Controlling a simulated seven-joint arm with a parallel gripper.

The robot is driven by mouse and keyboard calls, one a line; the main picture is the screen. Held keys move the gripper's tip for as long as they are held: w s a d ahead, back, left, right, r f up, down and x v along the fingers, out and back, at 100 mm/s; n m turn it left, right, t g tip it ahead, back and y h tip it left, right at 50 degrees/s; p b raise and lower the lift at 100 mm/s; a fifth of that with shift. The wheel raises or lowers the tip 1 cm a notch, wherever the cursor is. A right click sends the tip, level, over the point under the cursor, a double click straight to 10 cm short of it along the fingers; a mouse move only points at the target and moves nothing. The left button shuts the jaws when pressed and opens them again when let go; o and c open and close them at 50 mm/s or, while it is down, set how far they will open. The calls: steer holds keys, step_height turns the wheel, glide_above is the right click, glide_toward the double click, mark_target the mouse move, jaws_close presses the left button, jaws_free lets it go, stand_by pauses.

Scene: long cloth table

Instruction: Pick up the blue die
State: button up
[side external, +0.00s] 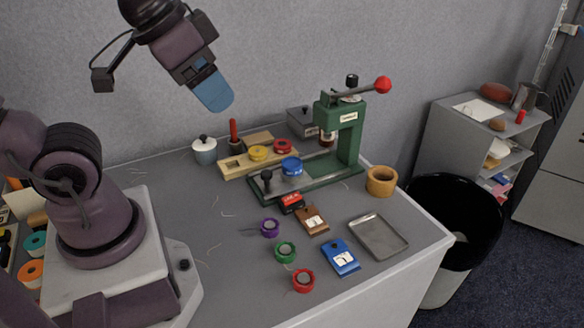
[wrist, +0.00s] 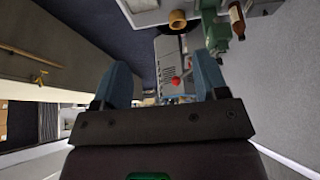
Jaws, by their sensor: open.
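My gripper (side external: 215,95) with blue fingers is raised high at the upper left, well above the table. In the wrist view my gripper (wrist: 163,75) is open, with nothing between its fingers. A round blue die (side external: 291,166) sits at the green hand press (side external: 348,140), toward the left end of its base. A yellow die (side external: 258,153) and a red die (side external: 282,146) sit on a wooden block (side external: 236,168) behind it. The green press also shows in the wrist view (wrist: 218,38); I cannot make out the blue die there.
The press has a red-knobbed lever (side external: 382,85). In front lie a blue labelled packet (side external: 340,257), a brown one (side external: 312,219), a metal tray (side external: 377,237) and purple, green and red spools. A tape roll (side external: 381,181) stands right; a black bin (side external: 455,222) is beyond the edge.

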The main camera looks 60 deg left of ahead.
step_height(320, 180, down, 5)
steer(key=w+m+g, duration=0.1)
steer(key=w+g, duration=0.1)
steer(key=g, duration=0.1)
steer(key=m+t+y, duration=0.2)
steer(key=m+y, duration=1)
steer(key=m, duration=0.9)
glide_toward(291, 159)
steer(key=shift+w+a+f+m+t+y, duration=0.2)
steer(key=shift+w+a+f, duration=0.15)
steer(key=shift+a, duration=0.2)
steer(key=shift+w+a+f+m+t+y, duration=0.1)
steer(key=shift+w+a+f+t, duration=0.1)
steer(key=shift+a+f, duration=0.3)
steer(key=shift+x, duration=2.75)
steer(key=shift+s, duration=0.2)
steer(key=c, duration=0.9)
